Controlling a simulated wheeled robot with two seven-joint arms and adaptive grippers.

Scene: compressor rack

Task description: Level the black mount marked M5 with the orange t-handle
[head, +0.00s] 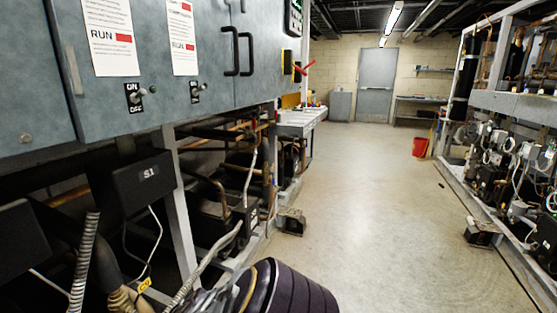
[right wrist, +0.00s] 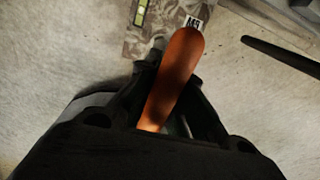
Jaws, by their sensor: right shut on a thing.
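In the right wrist view, my right gripper (right wrist: 170,115) is shut on the orange t-handle (right wrist: 172,75), whose rounded end sticks out beyond the fingers. Just past that end is a mottled grey-brown block (right wrist: 168,22) with a small white label (right wrist: 193,23) and a green level vial (right wrist: 140,12). The label is turned and too small to read surely. I cannot tell whether the handle touches the block. No mount readable as M5 shows. In the head view, dark foot blocks stand by the left rack (head: 291,221) and the right rack (head: 481,232). My left gripper is not in view.
A dark bar (right wrist: 282,56) lies at the right in the right wrist view. In the head view, blue-grey cabinets (head: 55,60) hang over the left rack. The aisle floor (head: 375,220) is mostly clear, with a red bucket (head: 420,146) farther back.

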